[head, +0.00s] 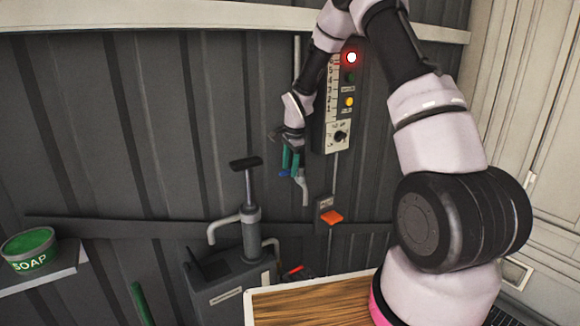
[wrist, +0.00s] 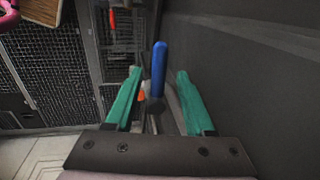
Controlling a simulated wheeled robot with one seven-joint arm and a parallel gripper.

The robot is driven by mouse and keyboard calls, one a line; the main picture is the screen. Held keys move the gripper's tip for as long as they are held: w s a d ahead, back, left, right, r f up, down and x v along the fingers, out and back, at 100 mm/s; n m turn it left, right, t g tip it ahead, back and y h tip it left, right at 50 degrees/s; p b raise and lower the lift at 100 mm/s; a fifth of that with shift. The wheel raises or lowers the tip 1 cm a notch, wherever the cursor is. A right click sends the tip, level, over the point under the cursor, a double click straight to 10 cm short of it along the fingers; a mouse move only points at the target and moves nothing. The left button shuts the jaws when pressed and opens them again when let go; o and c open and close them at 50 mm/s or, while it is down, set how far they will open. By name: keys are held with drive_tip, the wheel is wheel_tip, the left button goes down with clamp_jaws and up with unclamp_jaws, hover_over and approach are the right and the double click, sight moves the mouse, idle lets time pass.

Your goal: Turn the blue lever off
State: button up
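The blue lever (wrist: 159,66) stands out in the middle of the wrist view, its blue handle pointing up from a dark round pivot. My gripper (wrist: 158,74) is open, with one green finger on each side of the lever and a gap on both sides. In the head view my gripper (head: 291,158) is at the pipe on the dark wall. Only a small blue bit of the lever (head: 284,173) shows there, below the fingers. The fingers and wrist hide the rest.
A gauge panel (head: 338,130) with a lit red lamp and a yellow lamp is right of my gripper. An orange paddle (head: 332,217) sticks out below it. A hand pump (head: 250,232) stands lower left. A green soap tin (head: 28,250) sits on a shelf.

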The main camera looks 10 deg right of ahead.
wheel_tip(320, 180, up, 11)
drive_tip(key=s, duration=0.2)
drive_tip(key=shift+d+f, duration=0.15)
drive_tip(key=shift+d, duration=0.2)
drive_tip(key=s+d+r+n+t, duration=0.1)
drive_tip(key=s+d+r+n, duration=0.1)
drive_tip(key=s+r, duration=0.55)
drive_tip(key=s+d+r+n+t, duration=0.1)
drive_tip(key=s+d+r+n, duration=0.1)
drive_tip(key=s+r, duration=0.55)
drive_tip(key=s+d+r+n+t, duration=0.1)
drive_tip(key=s+r+n, duration=0.1)
drive_tip(key=s, duration=0.7)
drive_tip(key=s+d+r+n+t+y, duration=0.1)
drive_tip(key=s+r+n+t, duration=0.1)
drive_tip(key=s, duration=0.7)
wheel_tip(320, 180, up, 2)
drive_tip(key=shift+s+n, duration=0.2)
drive_tip(key=shift+n, duration=0.6)
